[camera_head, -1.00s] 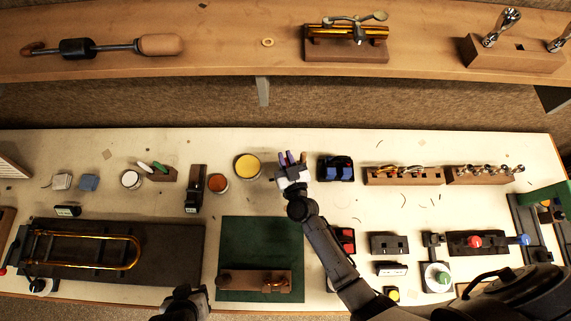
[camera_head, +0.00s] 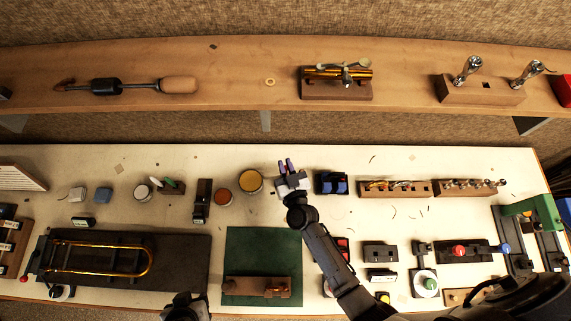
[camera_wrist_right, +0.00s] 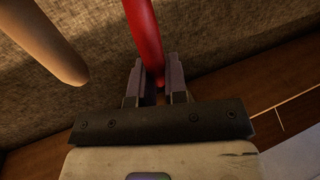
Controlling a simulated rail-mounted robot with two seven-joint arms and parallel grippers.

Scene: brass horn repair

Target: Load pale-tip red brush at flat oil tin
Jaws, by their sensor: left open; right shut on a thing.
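My right gripper (camera_head: 286,167) is over the back of the table, just right of a round tin with yellow contents (camera_head: 250,181). In the right wrist view its fingers (camera_wrist_right: 160,90) are shut on a red handle (camera_wrist_right: 145,35), the brush; its tip is out of that view. In the head view I cannot make the brush out. Two other round tins, one orange-brown (camera_head: 222,197) and one white (camera_head: 142,192), stand further left. I cannot tell for sure which is the flat oil tin. My left gripper (camera_head: 185,301) is open and empty at the bottom edge, partly cut off.
A dark block with blue parts (camera_head: 331,183) stands close right of my right gripper. A green mat (camera_head: 262,248) lies in front, bearing a wooden block (camera_head: 240,287). A shelf (camera_head: 230,65) runs above the back.

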